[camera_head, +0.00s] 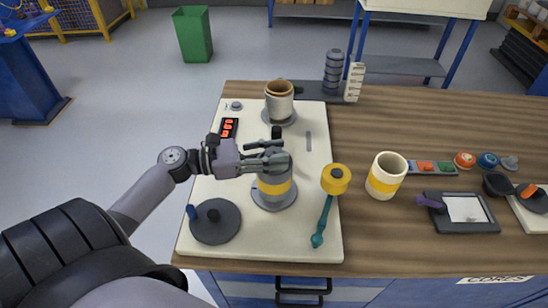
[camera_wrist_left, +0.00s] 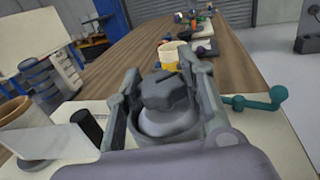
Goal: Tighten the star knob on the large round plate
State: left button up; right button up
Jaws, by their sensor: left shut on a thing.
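A grey lobed star knob (camera_wrist_left: 165,92) sits between the two fingers of my left gripper (camera_wrist_left: 165,105) in the left wrist view. It is on top of a grey roller with a yellow band (camera_head: 274,184), which stands upright on a round grey plate (camera_head: 275,203). In the head view my left gripper (camera_head: 272,156) reaches in from the left at the roller's top, shut on the knob and largely hiding it. My right gripper is not in view.
The cream board (camera_head: 310,235) also holds a dark disc (camera_head: 215,225), a cup-like roll (camera_head: 279,103) behind, and a red display (camera_head: 228,128). A cream roll with a yellow band (camera_head: 384,178) stands on the wooden table (camera_head: 440,120).

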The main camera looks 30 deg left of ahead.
pick_arm(q)
jog(key=m+g+h, duration=0.1)
jog(key=m+g, duration=0.1)
jog(key=g, duration=0.1)
jog(key=m+g+h+b, duration=0.1)
jog(key=m+g+h, duration=0.1)
jog(key=shift+w+a+g+h, duration=0.1)
jog(key=shift+g+h, duration=0.2)
jog(key=shift+g, duration=0.1)
jog(key=shift+m+g+h+b, duration=0.5)
jog(key=shift+m+g, duration=0.9)
jog(key=shift+g, duration=0.6)
jog(key=o, duration=1.2)
jog(key=shift+c, duration=0.2)
jog(key=s+a, duration=0.2)
jog(key=a, duration=0.9)
jog(key=shift+a, duration=0.4)
